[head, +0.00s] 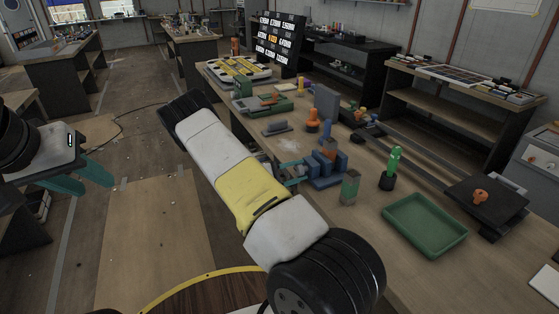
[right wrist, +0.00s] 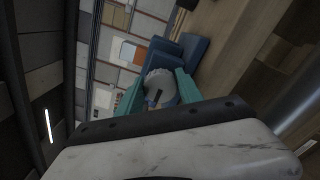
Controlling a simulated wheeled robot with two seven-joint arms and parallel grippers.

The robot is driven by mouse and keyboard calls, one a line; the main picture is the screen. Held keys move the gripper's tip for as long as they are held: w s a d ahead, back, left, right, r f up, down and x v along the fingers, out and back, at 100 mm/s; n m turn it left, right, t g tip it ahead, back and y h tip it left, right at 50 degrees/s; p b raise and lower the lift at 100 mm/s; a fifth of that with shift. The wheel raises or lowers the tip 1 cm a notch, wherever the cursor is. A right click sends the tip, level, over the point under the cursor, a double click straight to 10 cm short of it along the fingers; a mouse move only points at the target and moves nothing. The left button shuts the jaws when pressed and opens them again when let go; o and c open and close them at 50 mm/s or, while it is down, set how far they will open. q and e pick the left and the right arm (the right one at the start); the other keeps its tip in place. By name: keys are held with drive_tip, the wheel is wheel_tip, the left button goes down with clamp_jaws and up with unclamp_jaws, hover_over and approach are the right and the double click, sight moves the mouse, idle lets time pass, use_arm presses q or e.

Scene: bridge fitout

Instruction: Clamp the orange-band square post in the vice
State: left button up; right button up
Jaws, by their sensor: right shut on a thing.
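The blue vice (head: 326,180) stands on the bench near its left edge. A square post with an orange-brown upper part (head: 329,147) stands upright at its jaws; I cannot tell how tightly they touch it. My right gripper (head: 293,172) is at the vice's left side, partly hidden by my arm. In the right wrist view its teal fingers are shut on a pale grey round knob (right wrist: 159,87), with the blue vice (right wrist: 184,53) just behind. My left gripper (head: 82,179) is open and empty, away from the bench over the floor at the left.
A green-topped square post (head: 350,187) stands right of the vice. Nearby are a green figure on a black base (head: 390,168), a green tray (head: 424,224), an orange piece (head: 313,119) and a grey upright block (head: 326,101).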

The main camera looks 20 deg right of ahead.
drive_tip(key=m, duration=0.4)
drive_tip(key=shift+a+f+m, duration=0.1)
drive_tip(key=shift+m, duration=0.2)
drive_tip(key=m, duration=0.3)
drive_tip(key=shift+m, duration=0.4)
drive_tip(key=m, duration=0.4)
drive_tip(key=shift+f, duration=0.1)
drive_tip(key=shift+f+m, duration=0.1)
drive_tip(key=shift+m, duration=2.1)
drive_tip(key=o, duration=1.4)
drive_tip(key=shift+a, duration=0.1)
